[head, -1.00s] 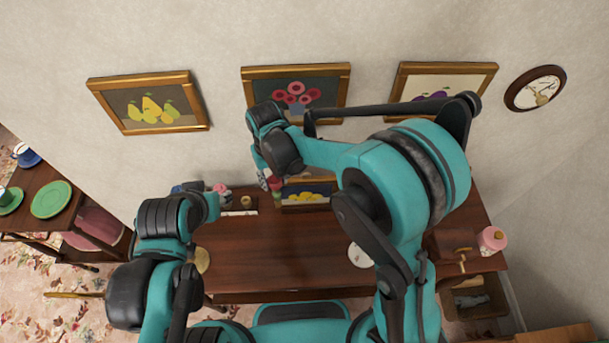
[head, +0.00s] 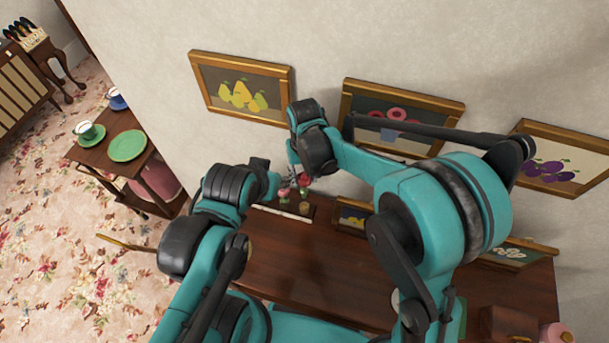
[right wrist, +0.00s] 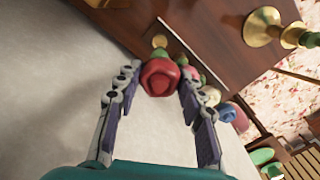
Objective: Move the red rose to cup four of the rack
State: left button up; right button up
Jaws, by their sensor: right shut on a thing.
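The red rose (right wrist: 160,78) sits between the fingertips of my right gripper (right wrist: 157,85), which is shut on it. In the head view the right gripper (head: 294,160) is over the back left of the desk, with the rose (head: 304,180) just below it. The rack (head: 288,211) is a dark strip with a pale front edge. A pink flower (head: 284,193) stands on it, and a gold cup (head: 305,208) shows at its right. Cup numbers cannot be read. My left gripper (head: 268,182) is close by on the left; its fingers are hidden.
The desk top (head: 330,270) is largely bare in the middle. A small framed picture (head: 352,217) stands right of the rack. In the right wrist view, white (right wrist: 209,96) and blue (right wrist: 232,115) flowers are close to the right finger. The wall (right wrist: 60,85) is near.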

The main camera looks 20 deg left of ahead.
aim_at(304, 191)
jog(key=shift+f+b, duration=2.2)
jog(key=shift+f, duration=0.65)
jog(key=shift+b, duration=0.35)
jog(key=shift+f+b, duration=1.65)
jog(key=shift+f, duration=0.35)
jog(key=o, duration=1)
jog(key=shift+o, duration=0.2)
jog(key=shift+r, duration=0.1)
notch_tip(304, 191, up, 12)
jog(key=shift+f, duration=0.1)
